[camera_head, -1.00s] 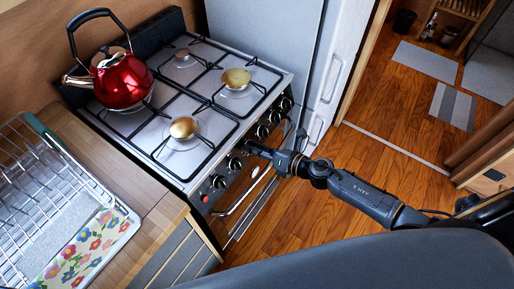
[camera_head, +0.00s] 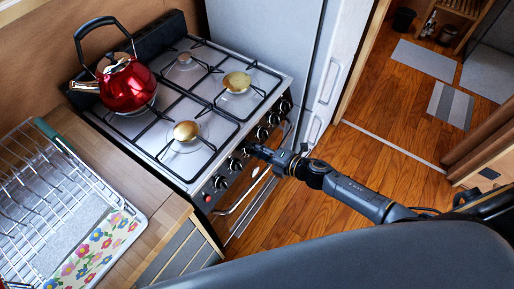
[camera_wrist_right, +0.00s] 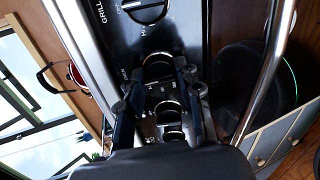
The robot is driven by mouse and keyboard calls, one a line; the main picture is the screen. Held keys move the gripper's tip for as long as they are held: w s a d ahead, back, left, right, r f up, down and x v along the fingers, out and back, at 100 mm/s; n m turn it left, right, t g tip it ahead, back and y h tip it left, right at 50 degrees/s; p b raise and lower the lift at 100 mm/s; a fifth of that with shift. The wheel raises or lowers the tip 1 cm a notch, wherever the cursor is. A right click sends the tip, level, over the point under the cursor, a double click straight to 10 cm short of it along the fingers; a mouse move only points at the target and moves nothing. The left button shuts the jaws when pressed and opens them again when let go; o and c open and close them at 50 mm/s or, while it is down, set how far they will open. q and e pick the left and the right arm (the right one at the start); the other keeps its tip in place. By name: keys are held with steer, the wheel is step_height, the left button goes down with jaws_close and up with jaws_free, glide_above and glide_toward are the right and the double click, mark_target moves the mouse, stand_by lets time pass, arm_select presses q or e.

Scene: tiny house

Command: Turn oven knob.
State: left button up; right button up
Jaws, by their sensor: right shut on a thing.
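The oven (camera_head: 233,205) stands below the gas hob, with a row of dark knobs along its front panel. My right gripper (camera_head: 251,150) reaches the panel from the right and is shut on a knob in the middle of the row. In the right wrist view the two fingers of my right gripper (camera_wrist_right: 158,72) stand either side of this oven knob (camera_wrist_right: 157,58), which is partly hidden. Another knob marked GRILL (camera_wrist_right: 148,10) is above it in that view. My left gripper is not in view.
A red kettle (camera_head: 128,84) stands on the hob's back left burner. A wire dish rack (camera_head: 35,185) with a flowered cloth (camera_head: 100,250) is on the counter at left. The oven's bar handle (camera_head: 245,190) runs below the knobs. Wooden floor (camera_head: 370,160) is clear at right.

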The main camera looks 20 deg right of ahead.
steer(key=shift+m, duration=0.6)
steer(key=o, duration=1.2)
steer(key=shift+c, duration=0.2)
steer(key=v, duration=1.2)
